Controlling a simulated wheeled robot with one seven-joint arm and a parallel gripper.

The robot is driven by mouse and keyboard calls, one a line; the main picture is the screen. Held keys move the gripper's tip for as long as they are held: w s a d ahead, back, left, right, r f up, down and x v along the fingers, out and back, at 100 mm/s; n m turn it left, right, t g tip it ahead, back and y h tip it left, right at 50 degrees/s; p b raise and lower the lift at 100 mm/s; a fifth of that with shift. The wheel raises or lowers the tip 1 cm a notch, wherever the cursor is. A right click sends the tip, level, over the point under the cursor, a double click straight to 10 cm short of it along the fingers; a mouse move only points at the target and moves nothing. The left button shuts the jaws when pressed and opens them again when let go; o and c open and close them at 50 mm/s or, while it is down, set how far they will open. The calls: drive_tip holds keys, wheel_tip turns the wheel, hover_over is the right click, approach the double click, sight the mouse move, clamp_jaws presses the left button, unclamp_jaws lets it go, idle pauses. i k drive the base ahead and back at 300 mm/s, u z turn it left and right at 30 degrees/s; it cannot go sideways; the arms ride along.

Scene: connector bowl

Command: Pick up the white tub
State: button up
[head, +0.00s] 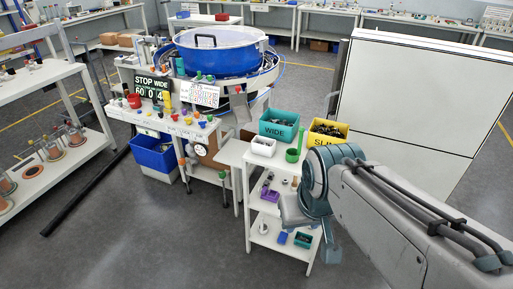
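A small white tub (263,147) stands on the top of the white shelf cart (250,176), at its left side. It is open-topped, with something dark inside that is too small to make out. A teal bin marked WIDE stands behind it, and a green cup-like item is to its right. My arm comes in from the right and bends down in front of the cart. The end of my arm is low at the cart's right side, below and to the right of the tub and apart from it. My gripper's fingers cannot be made out clearly.
Lower shelves hold small loose parts. A blue bowl machine (222,66) and a button-covered bench stand behind left. A large white cabinet (419,95) is behind right. Floor at front left is clear.

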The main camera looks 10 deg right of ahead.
sight(264, 146)
drive_tip(key=u, duration=0.6)
drive_tip(key=i, duration=1.2)
drive_tip(key=z, duration=0.55)
